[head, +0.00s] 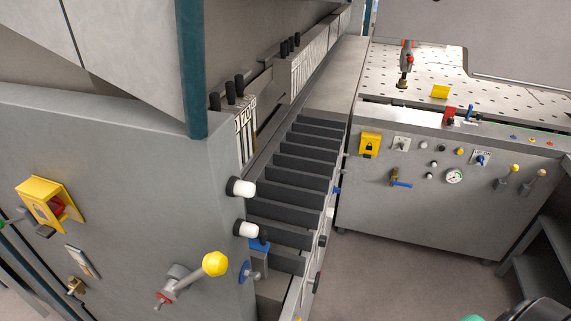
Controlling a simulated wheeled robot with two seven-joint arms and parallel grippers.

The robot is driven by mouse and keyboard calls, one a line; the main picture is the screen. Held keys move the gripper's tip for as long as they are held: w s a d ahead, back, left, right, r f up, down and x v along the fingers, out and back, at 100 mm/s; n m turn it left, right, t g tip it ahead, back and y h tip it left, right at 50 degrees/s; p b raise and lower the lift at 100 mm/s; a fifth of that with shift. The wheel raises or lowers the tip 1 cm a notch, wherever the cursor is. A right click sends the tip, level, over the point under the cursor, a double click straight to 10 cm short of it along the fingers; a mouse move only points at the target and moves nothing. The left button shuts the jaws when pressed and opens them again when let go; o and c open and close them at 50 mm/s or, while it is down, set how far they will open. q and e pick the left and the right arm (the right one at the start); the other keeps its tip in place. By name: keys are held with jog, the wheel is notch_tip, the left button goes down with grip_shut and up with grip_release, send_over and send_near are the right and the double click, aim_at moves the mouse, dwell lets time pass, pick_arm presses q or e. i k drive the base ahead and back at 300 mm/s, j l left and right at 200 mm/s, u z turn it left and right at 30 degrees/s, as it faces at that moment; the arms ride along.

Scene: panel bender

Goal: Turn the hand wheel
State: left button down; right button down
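I cannot make out a hand wheel for certain. A small blue disc (244,272) with a grey stub shows nearly edge-on at the right edge of the near grey cabinet (130,170); I cannot tell whether it is a wheel. Left of it, a crank-like lever (186,281) with a yellow ball knob (215,263) and a red tip sticks out from the cabinet face. Neither of my grippers shows. A dark rounded part with green at the bottom right edge may be my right arm.
A yellow box with a red switch (50,202) juts from the cabinet. Black-and-white knobs (241,187) stick out at its right edge. A stepped row of dark slats (290,190) runs behind. A perforated table (440,72) with a control front stands at right. Grey floor (400,275) is clear before it.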

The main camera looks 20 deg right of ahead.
aim_at(314, 282)
jog(key=l+z, duration=0.2)
jog(key=l, duration=0.3)
jog(key=i+l+z, duration=0.2)
jog(key=l, duration=0.3)
jog(key=l+u, duration=0.15)
jog(key=u, duration=0.3)
jog(key=l+u, duration=0.2)
jog(key=u, duration=0.25)
jog(key=l+u, duration=0.2)
jog(key=u, duration=0.25)
jog(key=l+u, duration=0.15)
jog(key=u, duration=0.35)
